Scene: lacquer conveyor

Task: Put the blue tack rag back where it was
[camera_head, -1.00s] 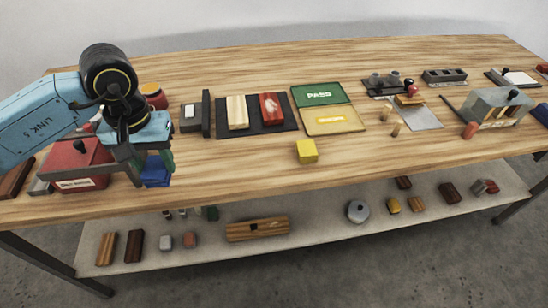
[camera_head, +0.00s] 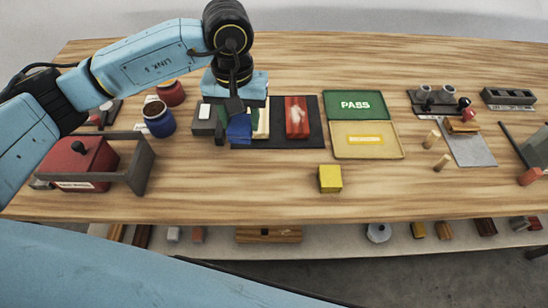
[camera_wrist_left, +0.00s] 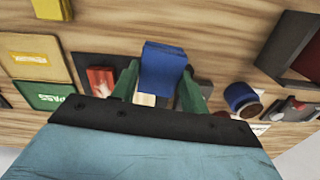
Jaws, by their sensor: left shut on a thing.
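The blue tack rag (camera_head: 239,130) is a small blue block-like thing. My left gripper (camera_head: 238,121) is shut on it and holds it in front of the left part of the dark mat (camera_head: 270,141). Whether the rag touches anything below cannot be told. In the left wrist view the rag (camera_wrist_left: 163,66) sits between the two green fingers of the gripper (camera_wrist_left: 160,88). The gripper partly hides a pale wooden block (camera_head: 262,125) on the mat. My right gripper is not in view.
A red block (camera_head: 297,117) lies on the mat. A grey holder (camera_head: 203,119), blue jar (camera_head: 159,120) and red jar (camera_head: 171,92) stand left. A red box (camera_head: 78,163) is further left. Green PASS (camera_head: 353,105) and yellow (camera_head: 367,152) panels and a yellow cube (camera_head: 330,178) are right.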

